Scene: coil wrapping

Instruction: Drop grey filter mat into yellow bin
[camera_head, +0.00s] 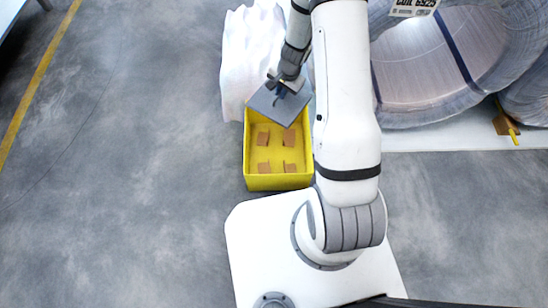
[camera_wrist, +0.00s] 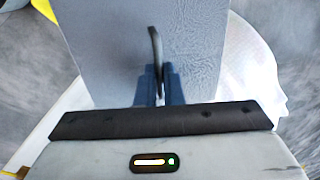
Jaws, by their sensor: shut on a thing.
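The grey filter mat (camera_head: 279,104) is a flat square, held over the far part of the yellow bin (camera_head: 250,163) in the head view. My gripper (camera_head: 281,91) is shut on a dark upright tab on the mat. In the wrist view the mat (camera_wrist: 100,45) fills the upper middle, and my blue gripper fingers (camera_wrist: 155,85) close on the thin dark tab (camera_wrist: 155,45). The bin holds several brown pieces (camera_head: 263,138) on its floor. The mat hides the bin's far end. A yellow edge of the bin (camera_wrist: 43,8) shows at the wrist view's upper left.
A white wrapped bulky object (camera_head: 240,55) stands just behind the bin. Large wrapped wire coils (camera_head: 440,60) lie on a white base at the right. A brown item with a yellow strip (camera_head: 506,122) sits by the coils. Grey floor at the left is clear.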

